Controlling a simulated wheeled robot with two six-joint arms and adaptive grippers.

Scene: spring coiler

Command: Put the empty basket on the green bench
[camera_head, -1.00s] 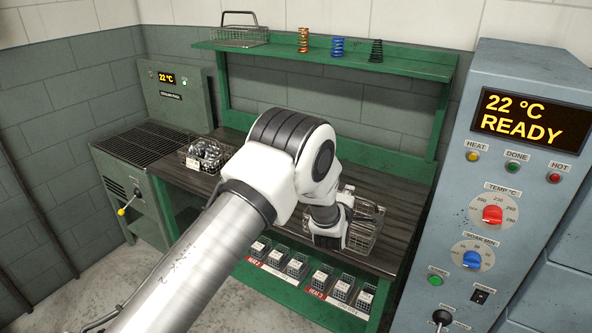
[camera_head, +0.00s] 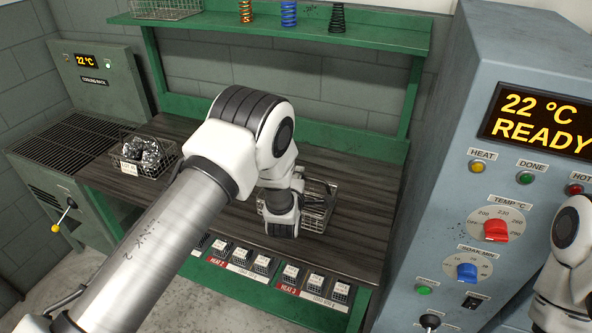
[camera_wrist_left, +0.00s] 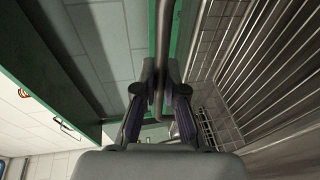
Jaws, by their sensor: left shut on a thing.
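The wire basket (camera_head: 318,214) is at the right part of the green bench's dark wooden top (camera_head: 350,230), partly hidden by my left wrist. No contents show in its visible part. I cannot tell whether it touches the top. My left gripper (camera_wrist_left: 160,88) is shut on the basket's bar-like handle (camera_wrist_left: 163,35) in the left wrist view, with the basket's wire side (camera_wrist_left: 225,75) to the right. In the head view this grip is mostly hidden. My right arm shows at the right edge; its gripper is out of view.
A basket of dark springs (camera_head: 142,170) stands at the bench's left. Another wire basket (camera_head: 165,8) and several springs (camera_head: 289,14) are on the upper shelf (camera_head: 350,38). The furnace cabinet (camera_head: 450,130) rises close on the right. Small labelled bins (camera_head: 290,272) line the lower shelf.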

